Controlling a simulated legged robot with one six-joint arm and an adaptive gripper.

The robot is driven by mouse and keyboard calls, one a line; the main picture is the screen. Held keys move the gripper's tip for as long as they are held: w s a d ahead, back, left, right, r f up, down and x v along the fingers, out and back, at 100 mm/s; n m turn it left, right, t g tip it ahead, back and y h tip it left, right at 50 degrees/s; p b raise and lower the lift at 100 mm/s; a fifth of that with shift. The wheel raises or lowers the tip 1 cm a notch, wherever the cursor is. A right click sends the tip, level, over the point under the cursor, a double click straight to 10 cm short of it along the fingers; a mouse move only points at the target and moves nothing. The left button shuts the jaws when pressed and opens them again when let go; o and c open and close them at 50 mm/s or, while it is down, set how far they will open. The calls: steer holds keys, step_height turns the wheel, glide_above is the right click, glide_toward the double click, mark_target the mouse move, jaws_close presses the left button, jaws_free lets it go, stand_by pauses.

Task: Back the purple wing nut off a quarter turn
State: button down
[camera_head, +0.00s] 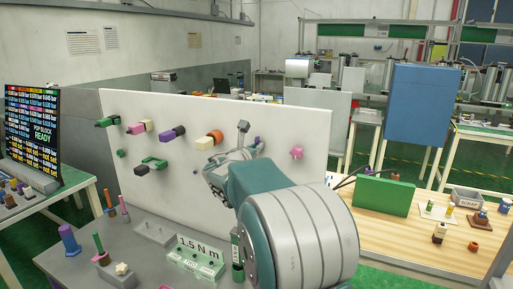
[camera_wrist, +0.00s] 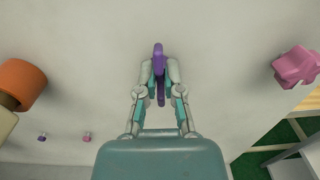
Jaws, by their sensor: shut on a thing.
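The purple wing nut (camera_wrist: 158,58) is on the white upright panel (camera_wrist: 230,40). In the wrist view its long wings run up and down the picture. My gripper (camera_wrist: 159,76) is closed around it, one finger on each side, with the wings sticking out above and below the fingertips. In the head view my arm reaches to the panel (camera_head: 290,118) and largely hides the wing nut.
A pink star-shaped knob (camera_wrist: 296,66) sits right of my gripper. An orange cylindrical fitting (camera_wrist: 22,82) is to the left. Several more fittings, including a purple-and-dark one (camera_head: 172,133), line the panel's left. A 1.5 N m sign (camera_head: 201,247) stands in front below.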

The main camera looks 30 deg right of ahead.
steer(key=shift+f, duration=0.35)
steer(key=c, duration=0.8)
jaws_free()
steer(key=shift+w+a, duration=0.1)
steer(key=shift+r, duration=0.2)
steer(key=v, duration=1.2)
